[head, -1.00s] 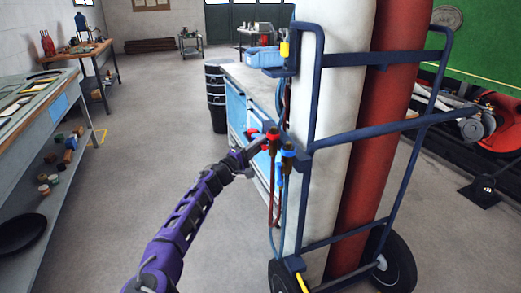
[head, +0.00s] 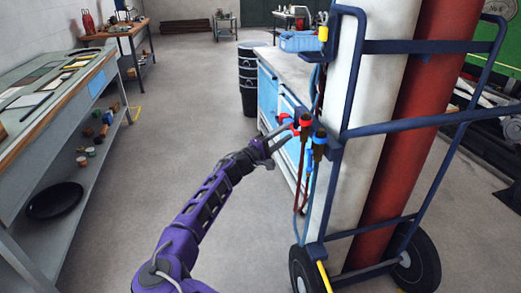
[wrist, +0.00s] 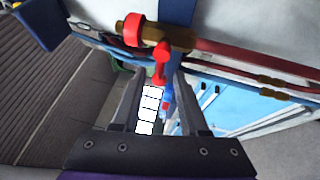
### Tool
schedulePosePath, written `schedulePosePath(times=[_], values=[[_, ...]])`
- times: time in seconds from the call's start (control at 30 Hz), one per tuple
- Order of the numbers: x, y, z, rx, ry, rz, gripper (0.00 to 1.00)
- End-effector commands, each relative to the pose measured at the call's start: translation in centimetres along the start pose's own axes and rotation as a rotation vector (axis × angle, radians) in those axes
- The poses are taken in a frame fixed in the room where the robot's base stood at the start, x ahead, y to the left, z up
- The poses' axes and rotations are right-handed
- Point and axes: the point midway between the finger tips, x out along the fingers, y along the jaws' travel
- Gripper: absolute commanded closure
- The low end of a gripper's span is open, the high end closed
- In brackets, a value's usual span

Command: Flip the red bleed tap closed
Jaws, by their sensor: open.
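The red bleed tap (head: 284,119) is on the brass fitting of a red hose, on the near side of the bottle trolley. In the wrist view its red lever (wrist: 160,64) sticks out from the brass body towards my gripper. My gripper (head: 289,136) is open and empty, just in front of the tap. In the wrist view the lever lies between the two fingertips (wrist: 162,76), with gaps on both sides. I cannot tell how deep it reaches between them. A red round knob (wrist: 133,30) sits at the fitting's end.
A blue-handled fitting (head: 318,137) stands close beside the red one. The trolley frame (head: 345,100) holds a white bottle and a red bottle (head: 410,120). A blue cabinet (head: 268,88) is behind the taps; a workbench (head: 50,105) is at left. The floor between is clear.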

Motion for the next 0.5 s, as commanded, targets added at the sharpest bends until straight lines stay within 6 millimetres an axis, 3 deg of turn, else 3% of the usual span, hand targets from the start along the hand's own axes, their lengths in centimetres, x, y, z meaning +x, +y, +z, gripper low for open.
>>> schedulePosePath(times=[0.3,0.5], values=[[-8.1,0.1,-0.1,0.001,0.004,0.0,0.56],[-11.8,0.1,-0.1,0.002,0.003,0.0,0.56]])
